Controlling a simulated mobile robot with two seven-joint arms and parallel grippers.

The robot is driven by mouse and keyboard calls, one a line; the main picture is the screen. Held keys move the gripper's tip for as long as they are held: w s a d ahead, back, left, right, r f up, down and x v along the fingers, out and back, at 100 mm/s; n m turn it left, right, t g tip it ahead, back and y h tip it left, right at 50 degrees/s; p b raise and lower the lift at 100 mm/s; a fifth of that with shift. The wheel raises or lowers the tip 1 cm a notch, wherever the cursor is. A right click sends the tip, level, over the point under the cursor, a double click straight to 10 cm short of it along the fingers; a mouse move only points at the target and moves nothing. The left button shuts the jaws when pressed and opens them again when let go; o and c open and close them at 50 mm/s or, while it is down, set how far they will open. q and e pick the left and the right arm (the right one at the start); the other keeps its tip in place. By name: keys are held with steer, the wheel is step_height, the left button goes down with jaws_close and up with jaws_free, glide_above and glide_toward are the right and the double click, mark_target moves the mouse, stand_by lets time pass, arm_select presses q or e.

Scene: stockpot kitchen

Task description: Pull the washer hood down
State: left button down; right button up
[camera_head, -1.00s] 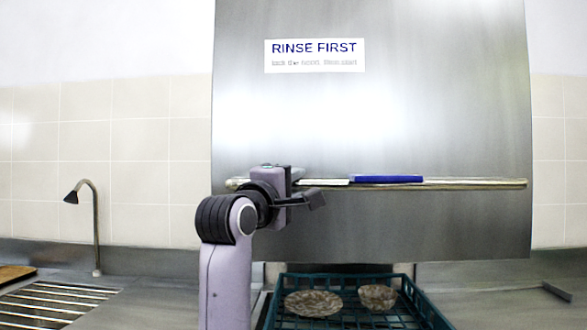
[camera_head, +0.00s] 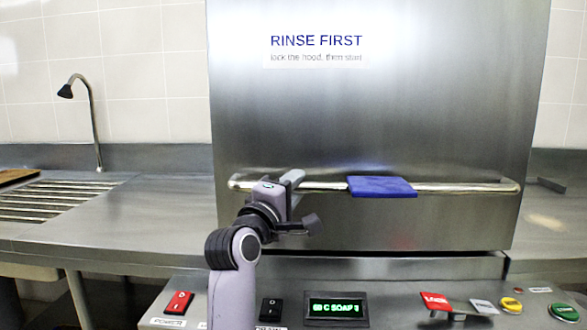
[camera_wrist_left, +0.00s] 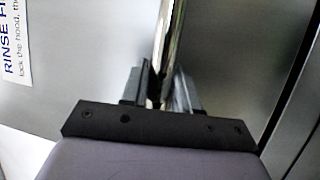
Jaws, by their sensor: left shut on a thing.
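The washer hood (camera_head: 375,115) is a large steel box front with a "RINSE FIRST" label. It stands low, and its lower edge is close above the steel front below it; I cannot tell whether it touches. A horizontal bar handle (camera_head: 460,187) runs across its lower part, with a blue piece (camera_head: 381,187) at its middle. My left gripper (camera_head: 293,181) is shut on the bar, left of the blue piece. In the left wrist view the two fingers (camera_wrist_left: 160,90) close around the bar (camera_wrist_left: 169,45). My right gripper is not in view.
Below the hood is a control panel with a red power switch (camera_head: 178,303), a black switch (camera_head: 270,309), a green display (camera_head: 336,309), a red lever (camera_head: 436,302) and a green button (camera_head: 563,311). A tap (camera_head: 95,120) and drainer (camera_head: 55,199) stand left. The left counter (camera_head: 150,220) is mostly clear.

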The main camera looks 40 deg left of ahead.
arm_select(q)
steer(key=shift+f, duration=1)
steer(key=shift+w+f, duration=0.1)
steer(key=shift+f, duration=0.05)
steer(key=c, duration=1)
jaws_free()
steer(key=shift+o, duration=0.4)
steer(key=v, duration=0.7)
